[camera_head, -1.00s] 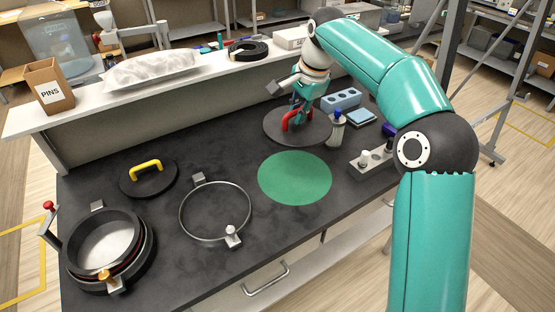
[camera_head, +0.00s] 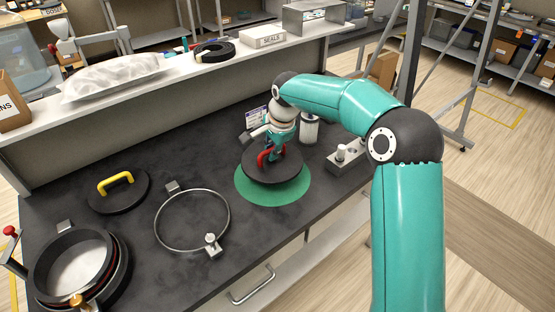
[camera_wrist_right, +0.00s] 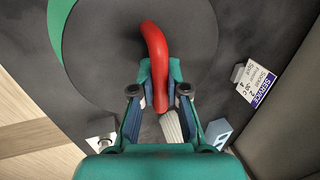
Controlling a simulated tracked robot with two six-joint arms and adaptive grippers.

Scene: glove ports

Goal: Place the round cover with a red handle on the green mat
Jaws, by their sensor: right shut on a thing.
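The round dark cover (camera_head: 290,171) is in the head view, and its red handle (camera_head: 264,158) stands up from it. My right gripper (camera_head: 272,152) is shut on the red handle. The cover is over the green mat (camera_head: 272,198), which shows around its front and sides. I cannot tell whether the cover touches the mat or hangs just above it. In the right wrist view the red handle (camera_wrist_right: 155,45) is between the fingers of my right gripper (camera_wrist_right: 160,90), with the dark cover (camera_wrist_right: 105,40) behind and a green strip of mat at its edge. My left gripper is not in view.
A black cover with a yellow handle (camera_head: 119,192), a metal ring clamp (camera_head: 157,232) and a round port (camera_head: 40,264) are to the left. A white canister (camera_head: 309,130) and a grey block (camera_head: 346,160) stand close on the right. A shelf (camera_head: 170,95) runs behind.

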